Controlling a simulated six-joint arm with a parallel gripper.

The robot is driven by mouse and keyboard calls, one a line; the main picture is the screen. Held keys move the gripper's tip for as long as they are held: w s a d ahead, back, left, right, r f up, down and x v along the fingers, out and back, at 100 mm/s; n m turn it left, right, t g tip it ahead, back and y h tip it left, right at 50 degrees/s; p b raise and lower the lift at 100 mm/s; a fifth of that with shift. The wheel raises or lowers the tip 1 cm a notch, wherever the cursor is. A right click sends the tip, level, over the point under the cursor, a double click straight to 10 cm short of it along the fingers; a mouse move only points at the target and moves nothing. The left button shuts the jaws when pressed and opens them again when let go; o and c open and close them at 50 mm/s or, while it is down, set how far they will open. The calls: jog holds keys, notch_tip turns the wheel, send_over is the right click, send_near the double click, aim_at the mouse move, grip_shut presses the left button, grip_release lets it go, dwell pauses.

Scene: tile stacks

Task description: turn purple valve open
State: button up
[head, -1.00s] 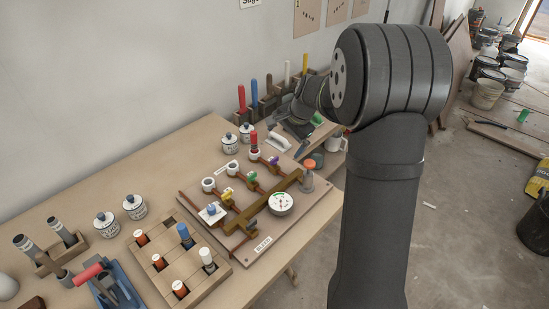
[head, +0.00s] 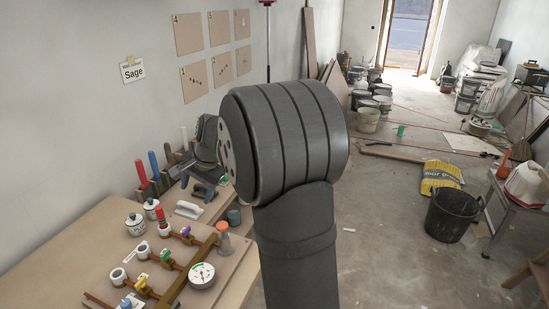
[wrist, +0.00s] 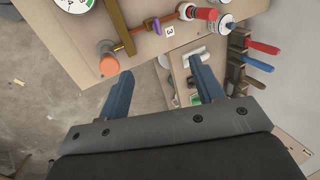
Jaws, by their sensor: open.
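The purple valve (head: 186,231) is a small handle on a branch pipe of the pipe board, near a red-topped white fitting (head: 162,222). In the wrist view the purple valve (wrist: 156,28) stands beyond my fingertips, near a tag marked 3. My gripper (wrist: 160,67) is open, with two blue fingers wide apart and nothing between them. It is apart from the valve, off the board's edge. I cannot tell the valve's exact turn angle.
A round gauge (head: 202,275), an orange-capped fitting (head: 223,238), and green (head: 166,256) and yellow (head: 141,284) valves share the board. Open floor lies right of the bench.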

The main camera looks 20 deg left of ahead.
jog(key=c, duration=0.4)
jog(key=shift+a, duration=0.25)
jog(key=shift+c, duration=1)
jog(key=h, duration=0.4)
send_over(185, 230)
jog(key=shift+h, duration=0.3)
notch_tip(185, 230, down, 17)
jog(key=shift+f, duration=0.1)
jog(key=shift+c, duration=0.2)
grip_shut()
